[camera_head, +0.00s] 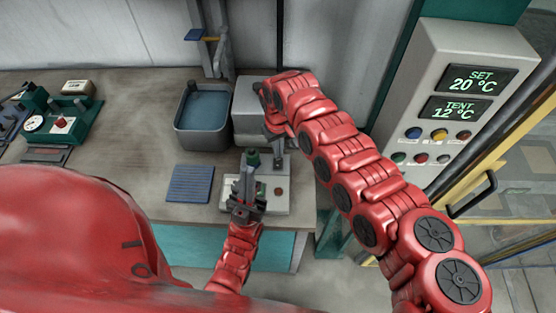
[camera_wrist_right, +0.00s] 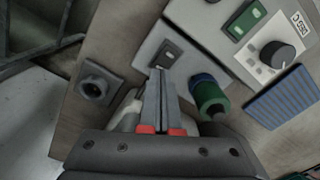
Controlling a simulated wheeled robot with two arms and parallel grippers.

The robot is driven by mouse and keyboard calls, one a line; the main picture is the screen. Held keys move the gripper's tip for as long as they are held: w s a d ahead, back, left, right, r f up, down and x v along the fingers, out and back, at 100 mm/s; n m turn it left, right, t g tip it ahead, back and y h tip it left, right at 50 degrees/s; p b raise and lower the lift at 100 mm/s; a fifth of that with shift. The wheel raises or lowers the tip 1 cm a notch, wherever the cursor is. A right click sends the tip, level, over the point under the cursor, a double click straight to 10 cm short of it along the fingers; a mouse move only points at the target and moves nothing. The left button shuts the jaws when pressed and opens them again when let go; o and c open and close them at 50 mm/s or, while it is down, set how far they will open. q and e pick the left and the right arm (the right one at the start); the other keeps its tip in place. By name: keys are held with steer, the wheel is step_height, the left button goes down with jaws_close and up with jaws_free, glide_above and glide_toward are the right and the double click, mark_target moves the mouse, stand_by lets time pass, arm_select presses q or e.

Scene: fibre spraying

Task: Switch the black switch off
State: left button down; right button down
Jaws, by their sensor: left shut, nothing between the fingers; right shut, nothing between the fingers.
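The black switch (camera_wrist_right: 171,50) sits on a pale plate in the right wrist view. My right gripper (camera_wrist_right: 160,72) is shut and empty, with its fingertips just short of the switch's lower edge in the picture; whether they touch it I cannot tell. Whether the switch is on or off is not clear. In the head view the right gripper (camera_head: 277,137) points down over the bench, and I cannot make out the switch there. My left gripper (camera_head: 247,180) is shut and empty over the pale plate, close to a green-topped cylinder (camera_head: 253,158).
A green cylinder (camera_wrist_right: 208,97) stands right of my right fingertips. A knob panel (camera_wrist_right: 272,55), a green switch (camera_wrist_right: 247,20) and a black socket (camera_wrist_right: 97,83) are nearby. A grey water tub (camera_head: 203,118) and a blue ribbed pad (camera_head: 190,184) lie left of the grippers.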

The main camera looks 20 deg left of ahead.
mark_target(278, 160)
steer(key=shift+r+p, duration=0.85)
steer(key=shift+r, duration=1.65)
